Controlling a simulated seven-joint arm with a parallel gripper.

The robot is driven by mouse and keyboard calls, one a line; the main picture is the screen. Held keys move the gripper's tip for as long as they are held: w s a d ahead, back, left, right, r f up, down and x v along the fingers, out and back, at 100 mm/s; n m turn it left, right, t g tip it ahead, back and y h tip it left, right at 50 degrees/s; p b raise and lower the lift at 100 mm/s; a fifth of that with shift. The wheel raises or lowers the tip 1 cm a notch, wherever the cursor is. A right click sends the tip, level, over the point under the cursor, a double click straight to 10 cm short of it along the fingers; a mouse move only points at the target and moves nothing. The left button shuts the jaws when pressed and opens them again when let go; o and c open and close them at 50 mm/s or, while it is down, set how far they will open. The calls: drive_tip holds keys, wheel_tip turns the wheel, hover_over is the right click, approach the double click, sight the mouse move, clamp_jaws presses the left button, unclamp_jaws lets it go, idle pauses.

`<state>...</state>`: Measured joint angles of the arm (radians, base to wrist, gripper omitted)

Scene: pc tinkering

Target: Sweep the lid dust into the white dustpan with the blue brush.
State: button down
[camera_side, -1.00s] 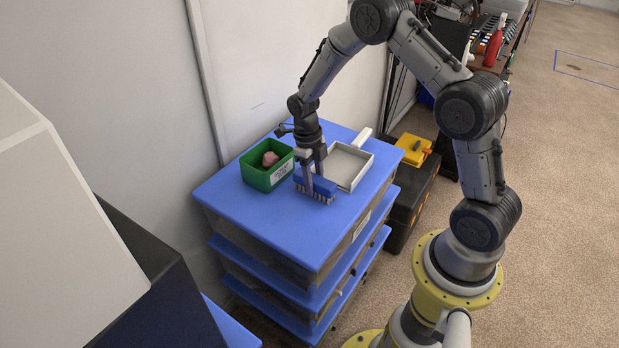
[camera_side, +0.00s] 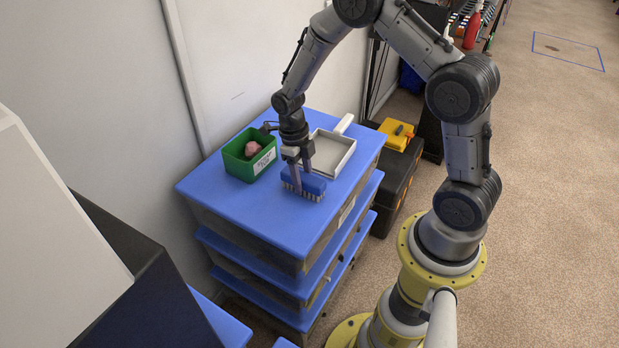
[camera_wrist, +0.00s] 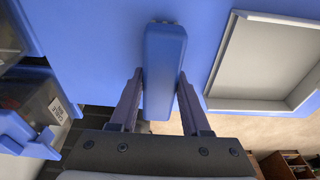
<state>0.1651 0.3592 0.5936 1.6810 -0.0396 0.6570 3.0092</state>
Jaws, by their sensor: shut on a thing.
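The blue brush (camera_side: 304,181) has pale bristles pointing down at the blue lid (camera_side: 240,213). My gripper (camera_side: 299,180) is shut on the brush, one finger on each side of its block. In the wrist view the brush (camera_wrist: 165,70) sits between the two fingers (camera_wrist: 160,95). I cannot tell whether the bristles touch the lid. The white dustpan (camera_side: 331,154) lies flat on the lid, just behind and to the right of the brush, its handle pointing away. The dustpan (camera_wrist: 262,104) is at the right in the wrist view. I cannot make out dust on the lid.
A green bin (camera_side: 249,154) with a pinkish lump (camera_side: 252,149) in it stands on the lid left of my gripper. The wall (camera_side: 90,80) is close behind. A dark case with a yellow item (camera_side: 397,134) stands right of the drawers. The front of the lid is clear.

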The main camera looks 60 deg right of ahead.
sight(284, 168)
drive_tip(key=shift+w, duration=2.9)
drive_tip(key=shift+s, duration=3.75)
drive_tip(key=shift+w, duration=3.55)
drive_tip(key=shift+w+r, duration=0.1)
drive_tip(key=shift+w, duration=0.15)
drive_tip(key=shift+r, duration=4)
